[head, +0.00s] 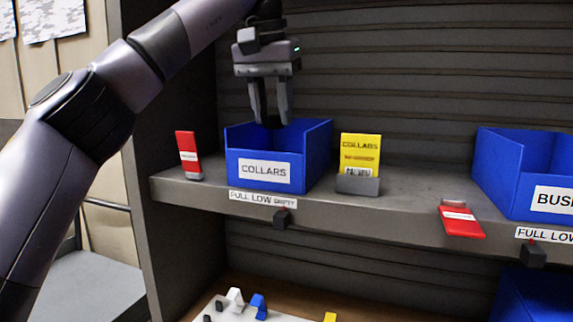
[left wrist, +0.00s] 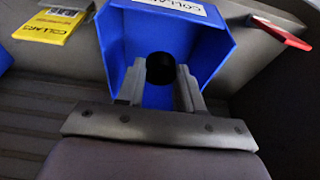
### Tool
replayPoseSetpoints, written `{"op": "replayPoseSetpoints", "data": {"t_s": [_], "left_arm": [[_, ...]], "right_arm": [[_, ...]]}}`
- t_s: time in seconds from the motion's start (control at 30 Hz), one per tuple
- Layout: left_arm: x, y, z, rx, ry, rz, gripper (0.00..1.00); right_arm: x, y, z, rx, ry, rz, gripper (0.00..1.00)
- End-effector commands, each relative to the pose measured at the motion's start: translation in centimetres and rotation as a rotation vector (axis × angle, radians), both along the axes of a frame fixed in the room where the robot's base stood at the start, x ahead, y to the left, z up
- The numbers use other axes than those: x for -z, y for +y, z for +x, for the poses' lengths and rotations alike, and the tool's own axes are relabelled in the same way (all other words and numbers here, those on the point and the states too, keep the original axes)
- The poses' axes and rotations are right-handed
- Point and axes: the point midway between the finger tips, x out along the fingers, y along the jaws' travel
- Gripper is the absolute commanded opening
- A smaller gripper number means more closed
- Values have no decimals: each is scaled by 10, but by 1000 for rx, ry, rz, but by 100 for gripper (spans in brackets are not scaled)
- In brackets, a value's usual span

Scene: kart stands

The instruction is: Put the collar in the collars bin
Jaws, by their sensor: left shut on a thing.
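The blue collars bin (head: 236,170) stands on the shelf in the head view, with a white COLLARS label on its front. It also shows in the left wrist view (left wrist: 125,40). My left gripper (head: 271,112) points down over the bin, its fingertips at about rim height. In the left wrist view it is shut on a dark round collar (left wrist: 160,68), held over the bin's opening. My right gripper is in neither view.
A yellow COLLARS card (head: 360,150) in a grey holder stands right of the bin. A red tag (head: 188,155) stands to its left. Another red tag (head: 461,220) hangs at the shelf edge (head: 400,221). A second blue bin (head: 515,170) stands at the right.

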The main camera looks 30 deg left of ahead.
Motion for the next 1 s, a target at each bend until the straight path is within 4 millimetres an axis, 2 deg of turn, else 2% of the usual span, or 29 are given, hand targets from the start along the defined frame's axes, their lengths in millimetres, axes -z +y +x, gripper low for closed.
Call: {"op": "replayPoseSetpoints", "data": {"t_s": [0.2, 0.53, 0.8, 1.0], "left_arm": [[31, 1, 0, 2, 3, -1, 1], [56, 1, 0, -1, 0, 0, 1], [88, 1, -1, -2, -1, -1, 1], [91, 1, -1, -2, -2, -1, 1]], "right_arm": [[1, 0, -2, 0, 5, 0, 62], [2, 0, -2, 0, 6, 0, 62], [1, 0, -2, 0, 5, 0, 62], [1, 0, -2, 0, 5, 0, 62]]}}
